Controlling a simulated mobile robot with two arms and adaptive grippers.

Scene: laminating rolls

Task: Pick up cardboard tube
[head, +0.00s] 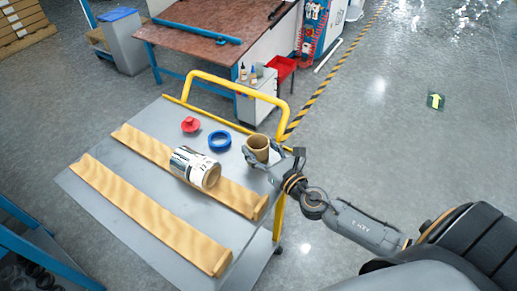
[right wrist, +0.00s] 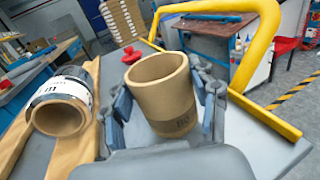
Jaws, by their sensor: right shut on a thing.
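The cardboard tube (head: 258,146) is a short, open brown cylinder near the right side of the cart. In the right wrist view the tube (right wrist: 160,95) stands roughly upright, its open end facing up. My right gripper (head: 262,163) is shut on it, with one finger on each side of the tube in the right wrist view (right wrist: 165,108). I cannot tell whether the tube's base still touches the cart top. My left gripper is not in view.
The yellow handle (head: 235,90) rises at the cart's far edge.

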